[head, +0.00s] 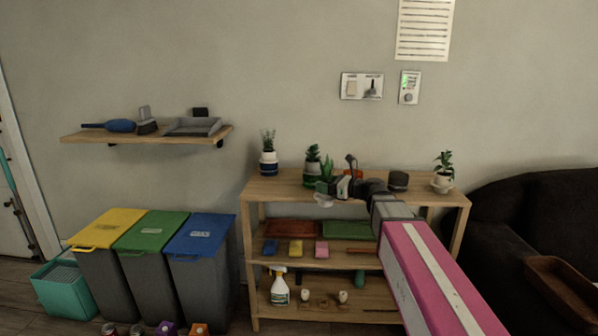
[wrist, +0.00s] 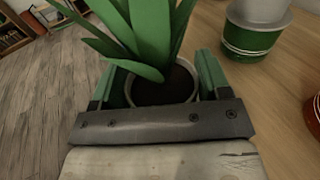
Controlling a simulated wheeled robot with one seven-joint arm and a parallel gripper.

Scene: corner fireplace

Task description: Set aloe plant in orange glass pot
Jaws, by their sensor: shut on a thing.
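My gripper (wrist: 150,92) is shut on the aloe plant (wrist: 145,40), which stands in a pale round pot (wrist: 160,92) with dark soil. Its green fingers sit on both sides of that pot. In the head view the aloe (head: 327,168) and my gripper (head: 325,190) are at the front edge of the shelf unit's top. The pot's underside is hidden in the wrist view. A reddish-orange glassy thing, probably the orange glass pot (wrist: 313,118), is cut off at the right edge of the wrist view; my arm largely hides that area in the head view.
A green-and-grey pot (wrist: 248,35) stands close to the right of the aloe. Other potted plants stand on the shelf top (head: 285,186): one at the left (head: 268,163), one at the right (head: 443,178). A dark round pot (head: 398,180) stands behind my arm.

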